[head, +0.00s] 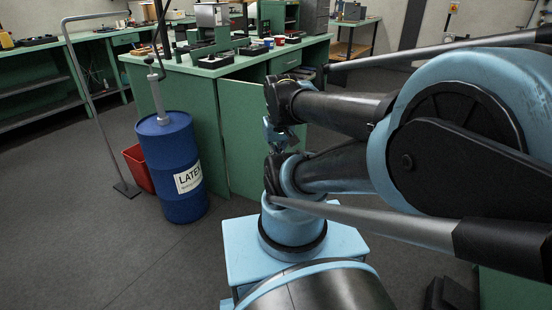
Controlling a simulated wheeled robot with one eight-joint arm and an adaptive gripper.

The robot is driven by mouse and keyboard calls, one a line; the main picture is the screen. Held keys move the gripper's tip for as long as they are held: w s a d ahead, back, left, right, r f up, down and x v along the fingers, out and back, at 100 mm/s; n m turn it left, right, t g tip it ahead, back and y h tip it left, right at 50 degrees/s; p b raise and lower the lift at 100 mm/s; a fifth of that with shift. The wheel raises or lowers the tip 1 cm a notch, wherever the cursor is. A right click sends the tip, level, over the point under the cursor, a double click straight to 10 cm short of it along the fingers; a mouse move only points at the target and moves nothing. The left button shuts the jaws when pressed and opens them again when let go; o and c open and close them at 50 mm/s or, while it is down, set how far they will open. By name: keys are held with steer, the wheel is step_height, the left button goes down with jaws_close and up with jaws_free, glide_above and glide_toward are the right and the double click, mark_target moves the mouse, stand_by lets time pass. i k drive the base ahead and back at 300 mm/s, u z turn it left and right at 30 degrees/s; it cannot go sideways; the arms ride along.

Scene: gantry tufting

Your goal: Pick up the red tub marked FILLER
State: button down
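A small red tub (279,41) stands on the green workbench (200,71) at the back, near its right end. It is too small for any marking to be read. The end of my arm hangs left of the big blue joint, in front of the bench. A small light blue part there seems to be my gripper (277,134), partly hidden by dark arm links. Its fingers cannot be made out. It is well apart from the red tub, lower in the picture and nearer to me.
A blue drum (172,170) with a hand pump and a label starting LATE stands left of the bench. A red bin (139,168) is behind it. A grey metal post (95,110) stands farther left. The grey floor (80,240) at front left is clear.

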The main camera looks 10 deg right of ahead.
mark_target(281, 39)
steer(key=z, duration=0.1)
steer(key=i, duration=1)
steer(key=u, duration=0.05)
